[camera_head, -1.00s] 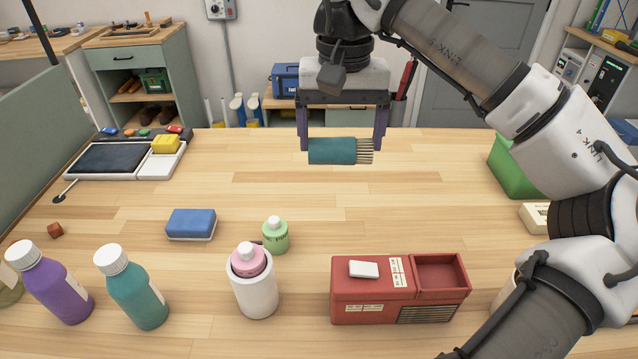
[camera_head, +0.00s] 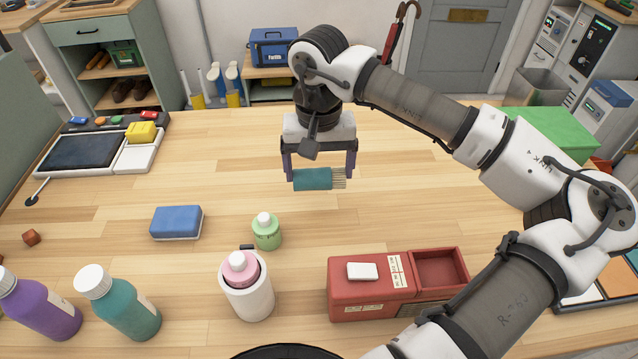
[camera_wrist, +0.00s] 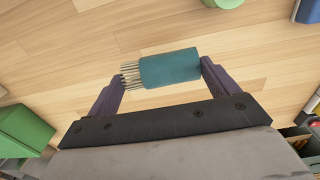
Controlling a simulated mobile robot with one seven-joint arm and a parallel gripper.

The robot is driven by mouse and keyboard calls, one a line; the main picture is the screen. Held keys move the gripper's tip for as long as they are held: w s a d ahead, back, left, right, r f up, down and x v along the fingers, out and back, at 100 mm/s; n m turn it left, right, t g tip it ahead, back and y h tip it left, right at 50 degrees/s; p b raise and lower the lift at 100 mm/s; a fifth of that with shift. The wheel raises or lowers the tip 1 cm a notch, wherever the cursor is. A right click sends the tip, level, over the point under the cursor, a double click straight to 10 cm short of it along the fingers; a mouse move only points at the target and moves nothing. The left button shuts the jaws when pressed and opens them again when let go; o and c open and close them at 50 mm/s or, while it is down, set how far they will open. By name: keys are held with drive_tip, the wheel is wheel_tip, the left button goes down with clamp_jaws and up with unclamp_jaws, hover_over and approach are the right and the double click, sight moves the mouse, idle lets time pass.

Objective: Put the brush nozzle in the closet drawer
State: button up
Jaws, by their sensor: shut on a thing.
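The brush nozzle is a teal cylinder (camera_head: 312,179) with pale bristles at its right end. My gripper (camera_head: 320,176) is shut on it, with a finger at each end, and holds it level over the middle of the workbench. In the wrist view, the brush nozzle (camera_wrist: 170,68) lies between the fingertips of my gripper (camera_wrist: 163,74), bristles to the left. A grey-green cabinet (camera_head: 152,42) stands beyond the bench at the back left. Its top drawer (camera_head: 88,31) has a dark handle and looks shut; open shelves are below.
On the bench (camera_head: 210,140) are a blue sponge (camera_head: 176,222), a green bottle (camera_head: 267,232), a white holder with a pink bottle (camera_head: 246,292), a red box (camera_head: 370,288), and purple (camera_head: 42,306) and teal (camera_head: 122,309) bottles. A green bin (camera_head: 550,132) stands at the right.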

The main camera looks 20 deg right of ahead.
drive_tip(key=shift+f+p, duration=0.55)
drive_tip(key=shift+f, duration=2.6)
drive_tip(key=shift+f, duration=0.2)
drive_tip(key=o, duration=0.8)
drive_tip(key=shift+r, duration=0.15)
